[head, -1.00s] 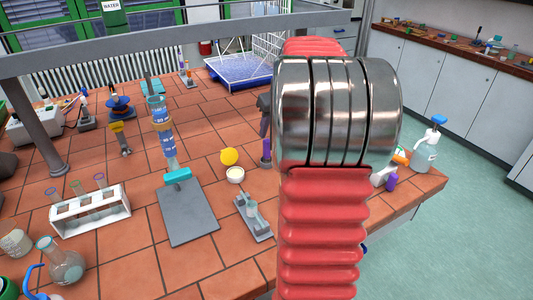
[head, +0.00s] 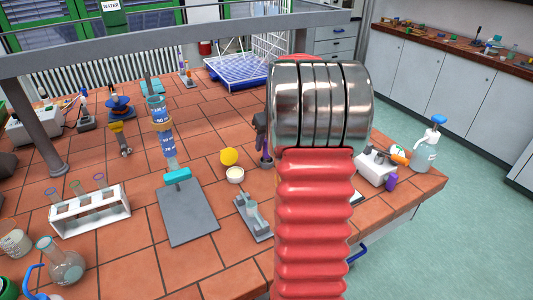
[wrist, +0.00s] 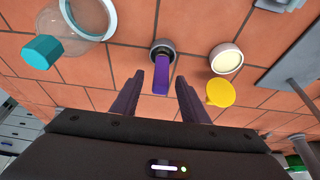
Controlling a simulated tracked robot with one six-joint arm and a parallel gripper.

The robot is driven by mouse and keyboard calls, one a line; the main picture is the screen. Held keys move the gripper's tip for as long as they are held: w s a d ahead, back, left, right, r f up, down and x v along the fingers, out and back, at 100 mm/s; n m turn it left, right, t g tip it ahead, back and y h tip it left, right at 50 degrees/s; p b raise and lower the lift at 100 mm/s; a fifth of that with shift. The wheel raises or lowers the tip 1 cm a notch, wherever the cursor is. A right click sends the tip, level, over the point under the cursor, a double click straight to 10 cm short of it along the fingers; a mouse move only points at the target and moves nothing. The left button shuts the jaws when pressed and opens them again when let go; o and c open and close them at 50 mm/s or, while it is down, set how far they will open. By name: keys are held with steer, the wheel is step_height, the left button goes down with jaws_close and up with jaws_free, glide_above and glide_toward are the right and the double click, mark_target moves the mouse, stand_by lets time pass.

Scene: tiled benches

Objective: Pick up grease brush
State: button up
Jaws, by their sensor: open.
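An upright purple handle, which I take to be the grease brush, stands in a small dark round holder (wrist: 163,46) on the tiled bench. In the wrist view the purple handle (wrist: 161,80) lies between the two fingers of my gripper (wrist: 159,76). The fingers are open, with a gap visible on both sides of the handle. In the head view my gripper (head: 261,124) is dark and partly hidden behind my red arm, right of the yellow disc. The brush's bristles are not visible.
A cream-filled pot (wrist: 226,58) and a yellow disc (wrist: 220,92) sit close beside the handle. A glass vessel with a teal cap (wrist: 42,52) stands on the other side in the wrist view. A grey stand base (head: 188,212) and test-tube rack (head: 90,210) occupy the left bench.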

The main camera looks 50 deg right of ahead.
mark_target(265, 149)
steer(key=shift+x, duration=2.5)
jaws_close()
